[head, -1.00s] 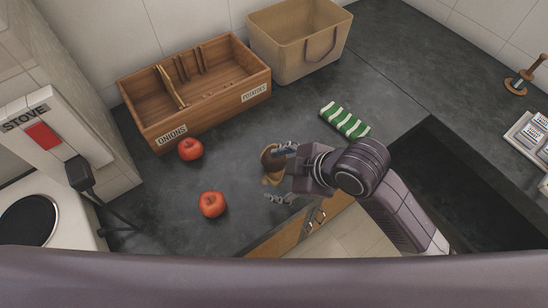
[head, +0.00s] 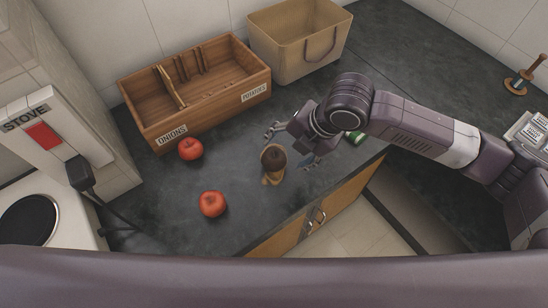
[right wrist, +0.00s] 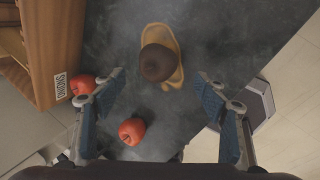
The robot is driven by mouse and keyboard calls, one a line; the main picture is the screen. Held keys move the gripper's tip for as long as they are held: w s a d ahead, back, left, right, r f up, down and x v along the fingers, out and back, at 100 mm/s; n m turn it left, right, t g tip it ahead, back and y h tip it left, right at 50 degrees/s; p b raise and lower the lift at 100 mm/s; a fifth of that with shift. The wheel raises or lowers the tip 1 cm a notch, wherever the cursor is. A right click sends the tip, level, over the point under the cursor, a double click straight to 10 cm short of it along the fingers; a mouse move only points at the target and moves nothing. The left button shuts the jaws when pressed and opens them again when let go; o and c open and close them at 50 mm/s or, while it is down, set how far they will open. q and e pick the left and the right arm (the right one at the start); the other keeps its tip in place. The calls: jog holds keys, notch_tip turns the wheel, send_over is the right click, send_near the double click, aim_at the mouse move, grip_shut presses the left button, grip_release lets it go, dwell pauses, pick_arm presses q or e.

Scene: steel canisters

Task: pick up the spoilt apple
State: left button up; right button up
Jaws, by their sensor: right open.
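The spoilt apple (head: 273,156) is dark brown and rests on a small tan patch (head: 268,180) on the dark counter. In the right wrist view the spoilt apple (right wrist: 157,62) shows between and beyond the fingertips, with the tan patch (right wrist: 178,75) around it. My right gripper (head: 291,145) is open, its fingers spread to either side of the spoilt apple and apart from it. The right gripper (right wrist: 160,78) also shows open and empty in the wrist view. Two red apples (head: 190,148) (head: 212,204) lie to the left. My left gripper is not in view.
A wooden box (head: 150,128) labelled onions and potatoes and a tan bin (head: 290,62) stand at the back. A green striped cloth (head: 356,138) is mostly hidden by my right arm. The stove (head: 75,240) is at left. The counter's front edge lies close to the spoilt apple.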

aim_at(277, 156)
jog(key=p+x, duration=0.1)
jog(key=x, duration=0.5)
jog(key=shift+w+a+f, duration=0.1)
jog(key=shift+w, duration=0.05)
jog(key=c, duration=1.3)
